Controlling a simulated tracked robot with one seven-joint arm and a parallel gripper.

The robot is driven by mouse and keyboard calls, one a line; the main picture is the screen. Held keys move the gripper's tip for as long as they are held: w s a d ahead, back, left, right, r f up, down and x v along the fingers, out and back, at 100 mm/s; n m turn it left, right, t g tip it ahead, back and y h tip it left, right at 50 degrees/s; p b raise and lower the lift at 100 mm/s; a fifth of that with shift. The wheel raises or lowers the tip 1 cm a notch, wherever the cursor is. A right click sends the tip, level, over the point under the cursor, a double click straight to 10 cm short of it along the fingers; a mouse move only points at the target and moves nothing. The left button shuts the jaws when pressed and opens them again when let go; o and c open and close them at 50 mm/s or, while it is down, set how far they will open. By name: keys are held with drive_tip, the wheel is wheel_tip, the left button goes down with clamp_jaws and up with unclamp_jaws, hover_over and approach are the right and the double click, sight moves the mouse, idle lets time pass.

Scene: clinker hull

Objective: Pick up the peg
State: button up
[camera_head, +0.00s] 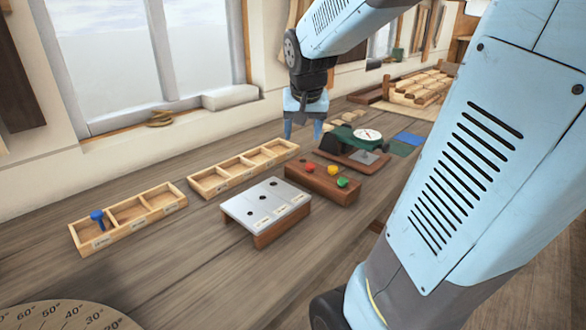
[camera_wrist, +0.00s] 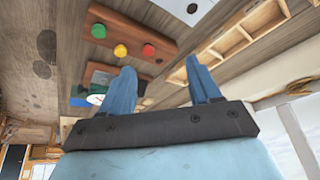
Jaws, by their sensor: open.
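A blue peg (camera_head: 97,218) stands in the left compartment of the left wooden tray (camera_head: 128,215). Red (camera_head: 310,168), yellow (camera_head: 333,171) and green (camera_head: 343,183) knobs, maybe peg heads, sit on a dark wooden block (camera_head: 322,183). The wrist view also shows the red (camera_wrist: 98,31), yellow (camera_wrist: 120,50) and green (camera_wrist: 149,50) heads on the block. My gripper (camera_head: 303,130) is open and empty, fingers down, above the bench behind the block. In the wrist view its two fingers (camera_wrist: 162,85) are apart with nothing between them. The blue peg is not visible there.
A metal-topped stand with holes (camera_head: 266,208) is at the bench's front, left of the block. A second empty tray (camera_head: 243,168) lies behind it. The bench is clear around the left tray.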

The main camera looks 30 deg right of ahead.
sight(310, 165)
drive_tip(key=w+d+f+m+h, duration=0.1)
drive_tip(key=w+d+f+m, duration=0.1)
drive_tip(key=w+d+f, duration=0.3)
drive_tip(key=shift+g, duration=0.3)
drive_tip(key=x, duration=0.8)
drive_tip(key=w+x, duration=0.1)
drive_tip(key=x, duration=0.4)
drive_tip(key=shift+w+d+r, duration=0.15)
drive_tip(key=shift+d+r, duration=0.05)
drive_tip(key=shift+d, duration=0.2)
drive_tip(key=c, duration=1.1)
drive_tip(key=shift+r, duration=0.15)
